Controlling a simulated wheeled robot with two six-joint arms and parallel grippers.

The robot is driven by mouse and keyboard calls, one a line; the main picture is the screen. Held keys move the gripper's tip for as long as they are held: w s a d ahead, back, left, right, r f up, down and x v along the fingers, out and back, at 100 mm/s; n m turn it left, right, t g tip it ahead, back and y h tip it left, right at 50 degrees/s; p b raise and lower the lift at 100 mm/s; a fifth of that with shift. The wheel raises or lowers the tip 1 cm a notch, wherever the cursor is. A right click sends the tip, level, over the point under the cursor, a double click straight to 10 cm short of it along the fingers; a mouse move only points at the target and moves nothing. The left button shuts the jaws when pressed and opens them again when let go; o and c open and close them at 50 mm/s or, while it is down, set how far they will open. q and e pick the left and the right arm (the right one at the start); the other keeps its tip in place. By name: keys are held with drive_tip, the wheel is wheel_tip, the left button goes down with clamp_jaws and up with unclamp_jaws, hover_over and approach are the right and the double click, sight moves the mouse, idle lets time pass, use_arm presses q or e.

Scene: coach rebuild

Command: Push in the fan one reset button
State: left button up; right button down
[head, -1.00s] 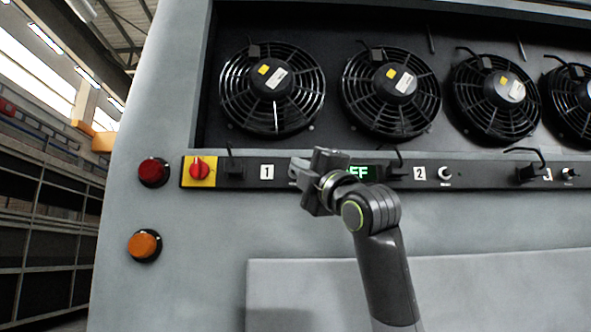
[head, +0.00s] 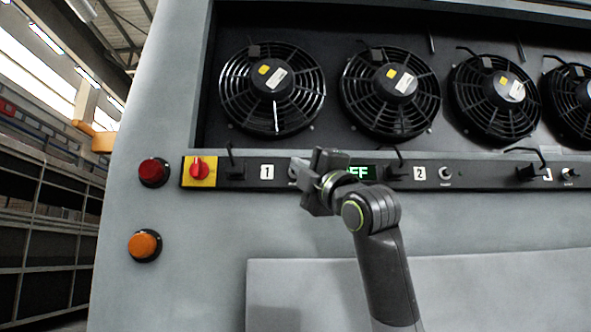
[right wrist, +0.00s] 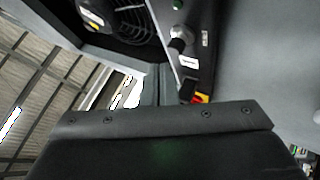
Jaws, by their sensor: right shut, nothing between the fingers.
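The fan one reset button (head: 293,172) is a small pale round knob just right of the white "1" label (head: 267,172) on the black control strip. My right gripper (head: 312,176) is in front of the strip at its right side and covers part of it. In the right wrist view the button shows as a silver round cap (right wrist: 178,40) beside a small white label. The gripper is shut and empty; its dark body (right wrist: 160,140) fills the lower part of that view. I cannot tell whether it touches the button. My left gripper is not in view.
A red rotary switch on a yellow plate (head: 199,171) and a black bracket (head: 234,165) are left of the label. Fans sit above; a red lamp (head: 153,172) and an orange lamp (head: 145,245) are at left.

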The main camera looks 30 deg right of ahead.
drive_tip(key=shift+w, duration=0.1)
idle(0.5)
drive_tip(key=shift+w+d, duration=0.2)
drive_tip(key=shift+w, duration=0.1)
drive_tip(key=shift+w+d, duration=0.35)
drive_tip(key=shift+w, duration=0.2)
idle(1.0)
drive_tip(key=shift+s+a, duration=0.35)
drive_tip(key=shift+s, duration=0.2)
drive_tip(key=shift+s+a, duration=0.3)
drive_tip(key=shift+s, duration=0.2)
drive_tip(key=shift+b, duration=0.3)
drive_tip(key=s+a, duration=0.1)
drive_tip(key=s, duration=0.1)
drive_tip(key=s+a+b, duration=0.1)
drive_tip(key=s, duration=0.1)
drive_tip(key=shift+s+a, duration=0.1)
drive_tip(key=shift+a, duration=0.2)
